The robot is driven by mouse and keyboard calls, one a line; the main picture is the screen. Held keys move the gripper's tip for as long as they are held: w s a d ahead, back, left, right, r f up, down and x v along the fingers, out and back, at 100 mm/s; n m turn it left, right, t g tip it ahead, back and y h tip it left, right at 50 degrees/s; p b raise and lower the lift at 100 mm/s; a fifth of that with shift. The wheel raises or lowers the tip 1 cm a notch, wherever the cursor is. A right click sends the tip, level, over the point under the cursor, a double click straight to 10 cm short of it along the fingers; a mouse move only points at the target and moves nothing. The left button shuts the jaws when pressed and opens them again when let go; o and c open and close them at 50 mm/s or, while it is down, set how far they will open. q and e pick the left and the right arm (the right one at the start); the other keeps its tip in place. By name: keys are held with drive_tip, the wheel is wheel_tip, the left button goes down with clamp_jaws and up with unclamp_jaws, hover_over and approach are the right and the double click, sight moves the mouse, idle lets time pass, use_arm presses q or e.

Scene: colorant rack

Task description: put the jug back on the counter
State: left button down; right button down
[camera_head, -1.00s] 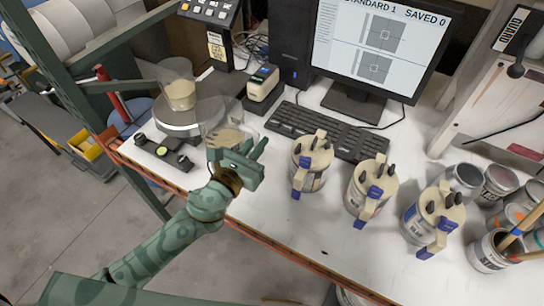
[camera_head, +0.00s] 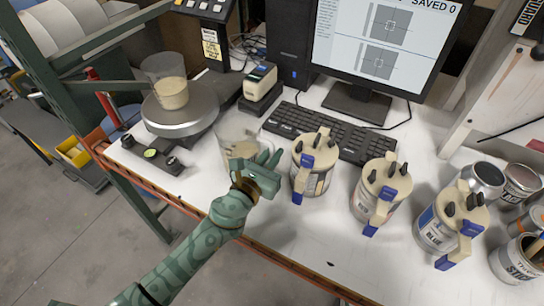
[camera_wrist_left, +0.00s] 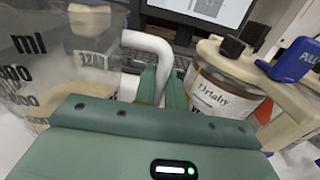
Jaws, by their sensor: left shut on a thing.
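The jug (camera_head: 238,142) is a clear measuring jug with pale beige contents in its lower part. It is just right of the scale, over or on the white counter (camera_head: 290,225); I cannot tell if its base touches. My left gripper (camera_head: 262,172) is shut on its handle, on the jug's near right side. In the left wrist view the jug (camera_wrist_left: 60,75) fills the left side, and its white handle (camera_wrist_left: 150,48) runs between the fingers (camera_wrist_left: 165,90). The jug looks about upright. My right gripper is not in view.
A second clear container (camera_head: 168,82) with beige contents stands on the round scale (camera_head: 182,122). A lidded can (camera_head: 315,165) stands close right of the gripper, with more cans further right. A keyboard (camera_head: 330,132) lies behind. The near counter is mostly bare.

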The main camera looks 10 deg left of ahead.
use_arm(q)
drive_tip(key=shift+f, duration=0.1)
drive_tip(key=c, duration=1.5)
unclamp_jaws()
drive_tip(key=shift+o, duration=0.2)
drive_tip(key=shift+r, duration=0.2)
drive_tip(key=v, duration=1.1)
drive_tip(key=shift+f+b, duration=0.2)
drive_tip(key=shift+b, duration=0.2)
drive_tip(key=shift+s+a+r, duration=0.15)
drive_tip(key=shift+s+a, duration=0.05)
drive_tip(key=shift+s, duration=0.3)
